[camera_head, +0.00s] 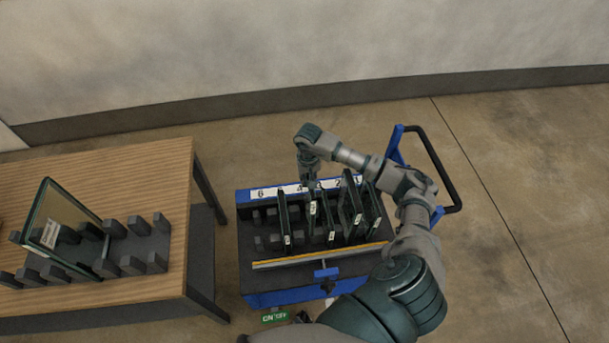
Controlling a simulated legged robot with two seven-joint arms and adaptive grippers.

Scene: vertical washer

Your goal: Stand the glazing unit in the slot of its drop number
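A blue cart (290,297) holds a slotted rack with several dark-edged glazing units standing upright, among them a unit at the left (283,217) and a taller unit at the right (352,203). Small white labels on them are too small to read. A white number strip (263,193) runs along the cart's back; 6, 4 and 2 show. My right arm reaches over the cart from the right. My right gripper (312,186) points down at a unit near number 4; its fingers are too small to judge. My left gripper is out of view.
A wooden table (120,175) at the left carries a dark block rack (130,245) with a labelled, framed glass pane (67,217) standing tilted in it. The cart has a handle (437,165) at right and a yellow-grey bar (318,256) in front. A gap of floor separates table and cart.

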